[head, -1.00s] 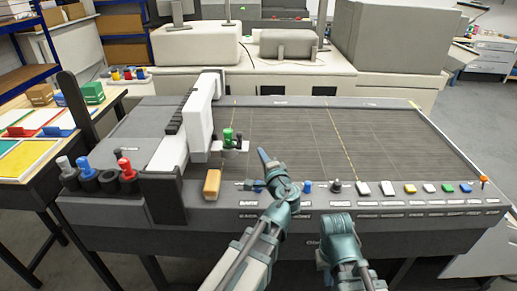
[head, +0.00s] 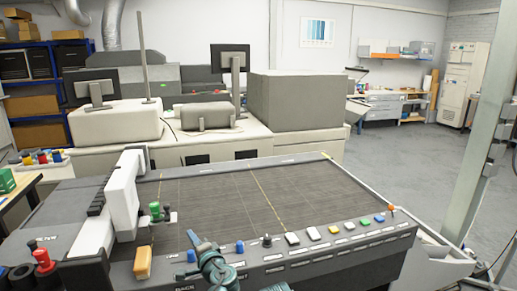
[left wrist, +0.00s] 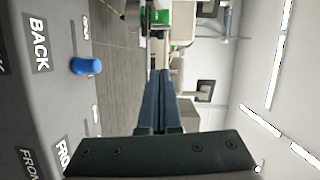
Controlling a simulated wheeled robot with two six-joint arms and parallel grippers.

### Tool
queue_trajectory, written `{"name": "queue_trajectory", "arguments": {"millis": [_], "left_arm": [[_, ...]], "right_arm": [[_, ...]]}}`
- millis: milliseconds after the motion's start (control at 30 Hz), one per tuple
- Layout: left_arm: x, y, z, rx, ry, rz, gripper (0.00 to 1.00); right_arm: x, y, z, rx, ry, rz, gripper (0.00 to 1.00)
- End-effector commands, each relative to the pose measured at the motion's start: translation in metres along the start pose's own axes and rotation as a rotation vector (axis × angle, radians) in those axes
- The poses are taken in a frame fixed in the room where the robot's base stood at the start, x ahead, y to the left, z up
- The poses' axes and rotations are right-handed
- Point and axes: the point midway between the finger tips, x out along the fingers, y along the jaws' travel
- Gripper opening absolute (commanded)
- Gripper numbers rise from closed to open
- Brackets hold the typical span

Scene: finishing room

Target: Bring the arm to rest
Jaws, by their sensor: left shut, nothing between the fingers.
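My left gripper (head: 192,237) shows at the bottom of the head view, over the front edge of the cutting table. Its slim blue fingers are shut with nothing between them and point away from me. A blue button (left wrist: 87,66) beside the word BACK is close by on the panel.
The grey cutting table (head: 215,190) carries a white gantry (head: 122,195), a green-topped tool (head: 155,210) and an orange block (head: 142,262). A row of coloured buttons runs along its front edge. The table's middle is bare. Open floor (head: 400,170) lies at right, near a metal post (head: 483,160).

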Motion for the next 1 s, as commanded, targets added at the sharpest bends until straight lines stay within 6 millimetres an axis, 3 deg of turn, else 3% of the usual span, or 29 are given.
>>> {"name": "queue_trajectory", "arguments": {"millis": [367, 667, 767, 900, 1000], "left_arm": [[-0.013, 0.033, 0.017, -0.119, -0.096, 0.145, 0.00], [-0.047, 0.092, 0.034, -0.268, -0.245, 0.407, 0.00], [-0.074, 0.122, 0.039, -0.324, -0.320, 0.556, 0.00], [-0.134, 0.171, 0.039, -0.386, -0.443, 0.842, 0.00], [-0.179, 0.194, 0.036, -0.400, -0.512, 1.032, 0.00]], "right_arm": [[-0.001, 0.000, 0.000, 0.000, 0.000, 0.000, 0.00], [-0.003, 0.000, 0.000, 0.000, 0.000, 0.000, 0.00], [-0.004, 0.000, 0.000, 0.000, 0.000, 0.000, 0.00], [-0.005, 0.001, 0.000, 0.000, 0.000, 0.000, 0.00], [-0.006, 0.001, 0.000, 0.000, 0.000, 0.000, 0.00]]}}
